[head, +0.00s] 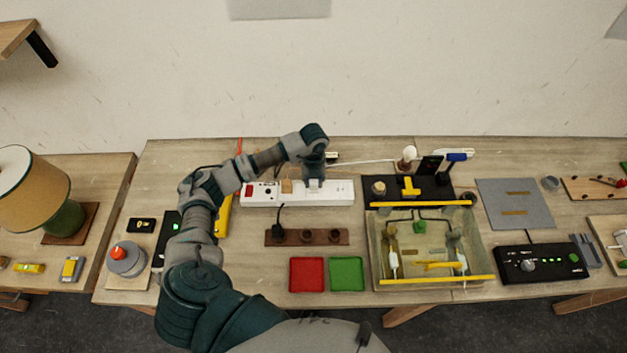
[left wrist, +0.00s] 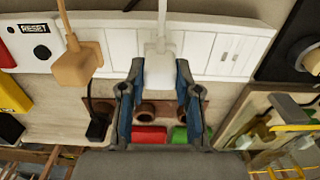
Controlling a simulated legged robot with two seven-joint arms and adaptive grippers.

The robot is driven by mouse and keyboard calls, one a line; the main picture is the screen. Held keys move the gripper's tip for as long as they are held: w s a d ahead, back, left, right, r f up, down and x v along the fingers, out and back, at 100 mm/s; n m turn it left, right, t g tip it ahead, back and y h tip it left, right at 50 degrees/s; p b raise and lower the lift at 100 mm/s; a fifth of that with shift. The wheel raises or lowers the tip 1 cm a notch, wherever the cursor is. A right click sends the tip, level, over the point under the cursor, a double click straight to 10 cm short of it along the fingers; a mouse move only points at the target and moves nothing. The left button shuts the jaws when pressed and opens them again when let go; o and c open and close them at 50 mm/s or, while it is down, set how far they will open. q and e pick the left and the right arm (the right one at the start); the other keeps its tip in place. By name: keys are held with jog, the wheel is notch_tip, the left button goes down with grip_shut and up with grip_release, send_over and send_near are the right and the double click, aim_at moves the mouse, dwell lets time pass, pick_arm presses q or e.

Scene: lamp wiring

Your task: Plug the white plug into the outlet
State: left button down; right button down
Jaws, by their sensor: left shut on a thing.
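The white plug (left wrist: 158,72) is between the two fingers of my left gripper (left wrist: 159,80) in the left wrist view, with its white cord running up out of the picture. The gripper is shut on it. In the head view, my left gripper (head: 315,180) points down over the middle of the white outlet strip (head: 335,196), and the plug (head: 314,184) shows at its tips. The strip (left wrist: 225,48) is right behind the plug in the wrist view. The contact face is hidden, so I cannot tell whether the prongs are in a socket. My right gripper is out of view.
A tan plug (left wrist: 78,66) sits on the strip left of my gripper. A brown socket block (head: 292,238) with a black plug (head: 280,226) lies in front. Red (head: 307,274) and green (head: 346,273) trays and a clear yellow-edged box (head: 430,280) stand nearer.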

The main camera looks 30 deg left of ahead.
aim_at(313, 181)
pick_arm(q)
jog(key=c, duration=0.7)
grip_release()
jog(key=shift+a, duration=0.1)
jog(key=shift+c, duration=0.2)
notch_tip(313, 181, up, 12)
jog(key=shift+f, duration=0.1)
